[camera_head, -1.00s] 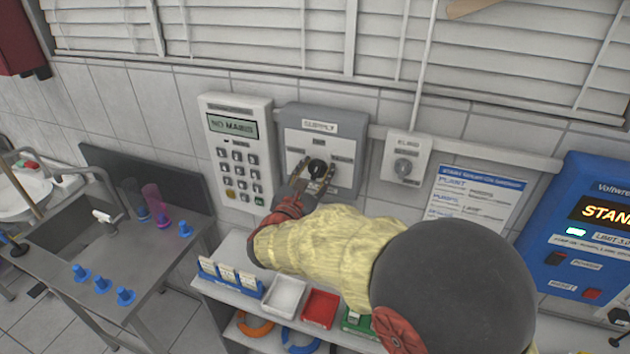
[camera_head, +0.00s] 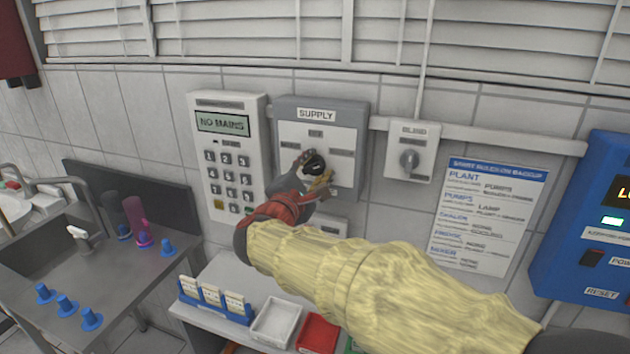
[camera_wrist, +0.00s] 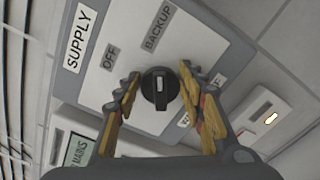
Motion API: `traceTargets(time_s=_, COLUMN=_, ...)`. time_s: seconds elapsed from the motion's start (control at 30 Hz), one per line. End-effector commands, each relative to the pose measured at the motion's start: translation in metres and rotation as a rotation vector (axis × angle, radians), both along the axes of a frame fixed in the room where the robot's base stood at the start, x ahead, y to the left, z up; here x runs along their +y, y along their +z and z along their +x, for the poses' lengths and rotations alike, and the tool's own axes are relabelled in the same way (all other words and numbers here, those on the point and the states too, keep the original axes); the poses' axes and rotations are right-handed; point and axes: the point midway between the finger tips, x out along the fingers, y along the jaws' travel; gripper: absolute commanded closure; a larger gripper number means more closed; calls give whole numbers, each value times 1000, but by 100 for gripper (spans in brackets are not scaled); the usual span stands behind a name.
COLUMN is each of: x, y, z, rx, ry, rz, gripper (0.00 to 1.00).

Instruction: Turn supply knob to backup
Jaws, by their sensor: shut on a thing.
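The supply knob (camera_head: 313,163) is black and round with a raised grip bar. It sits on the grey-framed SUPPLY panel (camera_head: 358,122) on the tiled wall. My gripper (camera_head: 315,169) is shut on the knob, its yellow-padded fingers slanting across it. In the wrist view the knob (camera_wrist: 159,89) lies between the fingertips of my gripper (camera_wrist: 160,92), its bar running up and down the picture. The BACKUP label (camera_wrist: 157,28) is above the knob and the OFF label (camera_wrist: 110,57) is to its upper left. Other labels are partly hidden by the fingers.
A keypad reading NO MAINS (camera_head: 225,123) is left of the panel, and a BLIND switch (camera_head: 409,160) is right. A rules sheet (camera_head: 490,212) and blue cabinet (camera_head: 590,220) are farther right. A shelf with trays (camera_head: 276,320) stands below, beside a sink (camera_head: 75,240).

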Motion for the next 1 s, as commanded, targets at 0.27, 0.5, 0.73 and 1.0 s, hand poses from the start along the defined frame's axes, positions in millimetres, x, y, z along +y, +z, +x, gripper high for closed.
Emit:
traceTargets(time_s=0.27, x=0, y=0, z=0, rx=-17, ry=1, rz=44, gripper=85)
traceTargets(time_s=0.5, x=0, y=0, z=0, rx=-17, ry=0, rz=48, gripper=85)
traceTargets(time_s=0.73, x=0, y=0, z=0, rx=-17, ry=0, rz=48, gripper=55)
traceTargets(time_s=1.0, x=0, y=0, z=0, rx=-17, ry=0, rz=47, gripper=42)
